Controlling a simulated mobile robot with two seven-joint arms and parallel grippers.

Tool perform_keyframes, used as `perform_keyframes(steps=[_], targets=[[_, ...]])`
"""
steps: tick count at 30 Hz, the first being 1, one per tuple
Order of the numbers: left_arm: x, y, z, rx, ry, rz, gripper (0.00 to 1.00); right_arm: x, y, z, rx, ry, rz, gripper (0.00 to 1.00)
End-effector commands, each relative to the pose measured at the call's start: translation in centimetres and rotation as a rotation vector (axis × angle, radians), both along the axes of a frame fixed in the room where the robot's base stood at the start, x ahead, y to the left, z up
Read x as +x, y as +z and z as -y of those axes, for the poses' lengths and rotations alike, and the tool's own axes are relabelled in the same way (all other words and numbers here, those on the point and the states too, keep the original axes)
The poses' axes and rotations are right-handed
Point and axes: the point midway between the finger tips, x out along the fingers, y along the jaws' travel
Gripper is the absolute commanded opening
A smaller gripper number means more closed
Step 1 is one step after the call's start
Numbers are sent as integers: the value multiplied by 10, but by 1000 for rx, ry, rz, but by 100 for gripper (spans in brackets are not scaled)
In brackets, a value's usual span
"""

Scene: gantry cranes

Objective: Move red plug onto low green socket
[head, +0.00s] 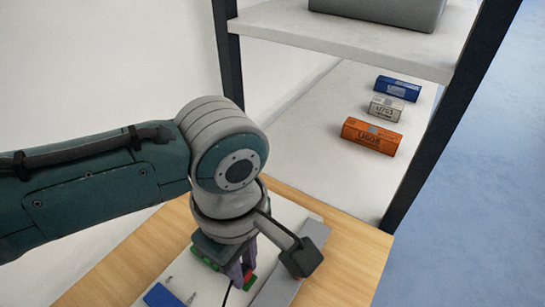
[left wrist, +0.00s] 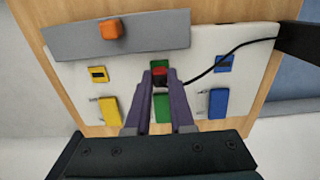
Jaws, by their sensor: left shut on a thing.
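My left gripper (left wrist: 160,76) is shut on the red plug (left wrist: 160,77), which shows between its fingertips. A black cable (left wrist: 205,69) runs from the plug to the right. A small green piece (left wrist: 159,65) shows just behind the plug, and a larger green block (left wrist: 162,108) lies between the fingers, partly hidden. I cannot tell whether the plug touches either one. My right gripper is not in view.
The white board (left wrist: 75,85) also carries yellow blocks (left wrist: 109,109) on the left and blue blocks (left wrist: 218,104) on the right. A grey bar (left wrist: 160,37) with an orange cube (left wrist: 110,29) lies along its far edge. A shelf (head: 330,110) with several boxes stands beyond the wooden table (head: 345,260).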

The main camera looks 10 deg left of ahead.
Motion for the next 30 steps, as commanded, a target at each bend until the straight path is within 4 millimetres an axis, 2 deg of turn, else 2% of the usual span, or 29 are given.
perform_keyframes(steps=[30], targets=[[0,-3,0,0,-1,0,0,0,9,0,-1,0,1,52]])
